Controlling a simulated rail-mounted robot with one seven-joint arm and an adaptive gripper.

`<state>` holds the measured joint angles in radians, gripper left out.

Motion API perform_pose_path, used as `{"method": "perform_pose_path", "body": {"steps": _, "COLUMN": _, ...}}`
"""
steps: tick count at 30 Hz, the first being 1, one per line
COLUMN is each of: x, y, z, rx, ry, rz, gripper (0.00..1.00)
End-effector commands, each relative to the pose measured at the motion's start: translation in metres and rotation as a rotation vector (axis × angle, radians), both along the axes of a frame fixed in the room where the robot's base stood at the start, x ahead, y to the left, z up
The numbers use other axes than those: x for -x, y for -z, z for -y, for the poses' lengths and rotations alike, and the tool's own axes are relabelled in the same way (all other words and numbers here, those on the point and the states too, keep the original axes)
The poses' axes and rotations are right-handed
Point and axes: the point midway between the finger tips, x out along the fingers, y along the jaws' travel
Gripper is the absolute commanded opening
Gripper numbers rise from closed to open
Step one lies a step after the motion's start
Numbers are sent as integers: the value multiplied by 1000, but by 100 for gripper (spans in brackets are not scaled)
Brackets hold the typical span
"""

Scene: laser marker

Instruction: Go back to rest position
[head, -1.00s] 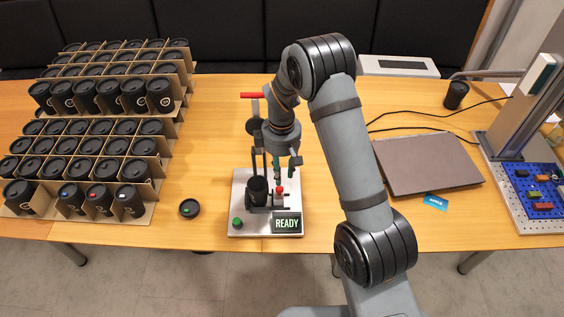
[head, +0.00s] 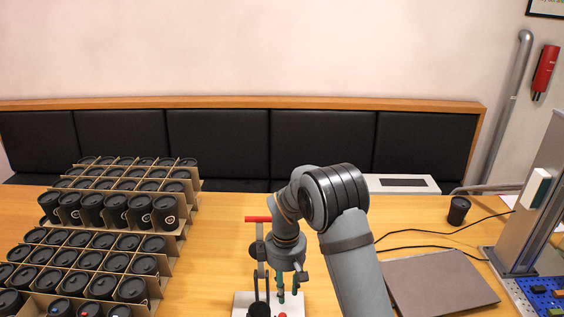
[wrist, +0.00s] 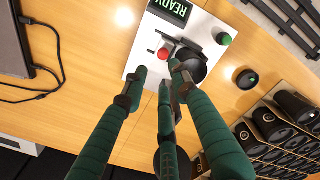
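My gripper (head: 288,293) hangs over the marking station (head: 240,302), low in the head view. In the wrist view my green-padded fingers (wrist: 157,72) are spread apart with nothing held between them. Their tips are close to the station's red button (wrist: 163,54) and a black cup (wrist: 190,68); I cannot tell whether they touch either. The READY display (wrist: 170,9) and a green button (wrist: 224,39) are on the station. A red-handled lever (head: 258,219) stands behind it. The head view cuts off the station's front.
Cardboard racks of black cups (head: 115,208) fill the table's left side. A loose black lid (wrist: 247,79) lies beside the station. A closed laptop (head: 440,284), cables and a small black cup (head: 459,210) are at right. A padded bench (head: 218,143) runs behind the table.

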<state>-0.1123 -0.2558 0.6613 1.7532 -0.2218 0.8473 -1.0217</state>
Motion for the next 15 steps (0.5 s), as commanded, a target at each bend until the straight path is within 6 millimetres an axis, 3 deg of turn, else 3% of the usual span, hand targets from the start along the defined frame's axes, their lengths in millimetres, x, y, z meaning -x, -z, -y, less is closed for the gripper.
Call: {"method": "perform_pose_path", "body": {"steps": 15, "x": 2, "y": 90, "z": -3, "rx": 1, "ry": -2, "rz": -4, "gripper": 28}}
